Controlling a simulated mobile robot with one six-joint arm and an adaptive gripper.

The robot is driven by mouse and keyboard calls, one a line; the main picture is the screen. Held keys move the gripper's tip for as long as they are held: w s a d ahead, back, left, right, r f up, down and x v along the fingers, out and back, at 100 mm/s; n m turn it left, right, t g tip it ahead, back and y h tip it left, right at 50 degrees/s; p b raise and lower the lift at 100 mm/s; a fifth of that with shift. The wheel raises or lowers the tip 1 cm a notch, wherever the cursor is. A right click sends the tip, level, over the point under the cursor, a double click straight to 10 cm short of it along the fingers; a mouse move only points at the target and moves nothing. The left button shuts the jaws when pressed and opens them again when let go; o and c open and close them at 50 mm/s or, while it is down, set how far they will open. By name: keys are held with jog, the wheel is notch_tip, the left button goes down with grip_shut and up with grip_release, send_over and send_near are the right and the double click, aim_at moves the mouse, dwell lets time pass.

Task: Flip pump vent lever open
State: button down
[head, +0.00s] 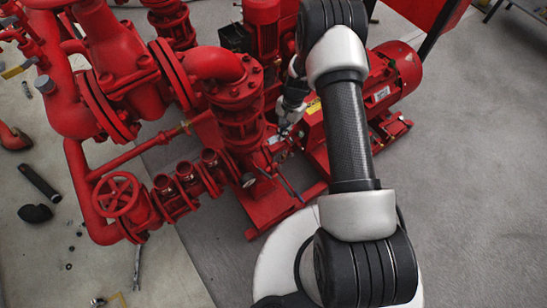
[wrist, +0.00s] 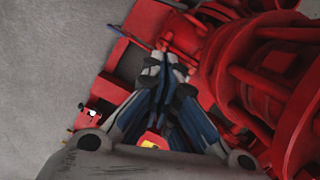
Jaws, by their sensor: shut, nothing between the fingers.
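The red pump (head: 238,110) stands at the centre of the head view, and its ribbed body (wrist: 265,75) fills the right of the wrist view. A thin bluish lever-like rod (head: 288,186) shows low on the pump's front side. In the wrist view a thin purple-blue rod (wrist: 130,38) lies just beyond and left of my fingertips; I take it to be the vent lever. My gripper (head: 281,133) is shut and empty beside the pump. Its fingertips (wrist: 165,60) meet and look apart from the rod, though contact cannot be told for certain.
A red motor (head: 390,80) stands right of my arm. Red pipes and a valve with a handwheel (head: 117,194) are at the left. A small gauge (head: 248,180) sits low near the pump. Loose dark parts (head: 36,213) lie on the left floor. Grey floor (head: 470,170) at the right is clear.

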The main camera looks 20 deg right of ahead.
aim_at(265, 174)
jog(key=s+a+f+b, duration=0.2)
jog(key=f, duration=0.6)
jog(key=s+a+f+m+b, duration=0.1)
jog(key=s+a+f, duration=0.2)
jog(key=f, duration=0.5)
jog(key=shift+f+g+b, duration=0.3)
jog(key=shift+f+b, duration=0.05)
